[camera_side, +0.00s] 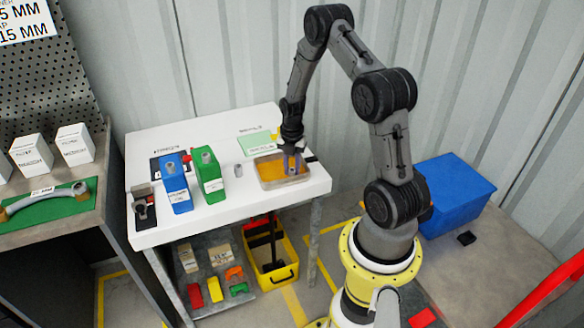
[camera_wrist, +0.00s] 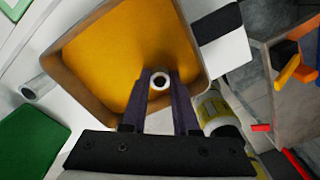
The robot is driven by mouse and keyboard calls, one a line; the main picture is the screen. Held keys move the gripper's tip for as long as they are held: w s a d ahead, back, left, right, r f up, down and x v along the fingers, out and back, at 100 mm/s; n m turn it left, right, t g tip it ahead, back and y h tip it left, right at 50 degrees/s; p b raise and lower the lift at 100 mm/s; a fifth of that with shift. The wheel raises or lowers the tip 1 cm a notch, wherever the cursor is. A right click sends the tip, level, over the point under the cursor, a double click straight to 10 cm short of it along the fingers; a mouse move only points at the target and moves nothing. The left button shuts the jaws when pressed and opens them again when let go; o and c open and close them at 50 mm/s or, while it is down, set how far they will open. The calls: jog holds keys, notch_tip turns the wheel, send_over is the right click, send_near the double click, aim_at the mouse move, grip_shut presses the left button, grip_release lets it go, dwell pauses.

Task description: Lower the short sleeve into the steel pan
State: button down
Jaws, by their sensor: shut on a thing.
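The short sleeve (camera_wrist: 160,80) is a small pale ring with a dark bore, seen end-on in the wrist view. My gripper (camera_wrist: 162,92) is shut on it, one fingertip on each side. The steel pan (camera_side: 287,183) is a shallow square tray with an orange-yellow inside, at the right end of the white table. Its wall (camera_wrist: 75,82) frames the sleeve in the wrist view. In the side view my gripper (camera_side: 293,167) points down over the pan's right part. The sleeve is too small to make out there, and its height over the pan floor is unclear.
Another grey sleeve (camera_side: 239,170) stands left of the pan; it also shows in the wrist view (camera_wrist: 40,87). Green (camera_side: 207,170) and blue (camera_side: 176,183) blocks stand further left. A green sheet (camera_side: 256,143) lies behind the pan. Bare table lies in front of the blocks.

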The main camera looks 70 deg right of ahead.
jog(key=c, duration=0.6)
grip_release()
jog(key=shift+r, duration=0.1)
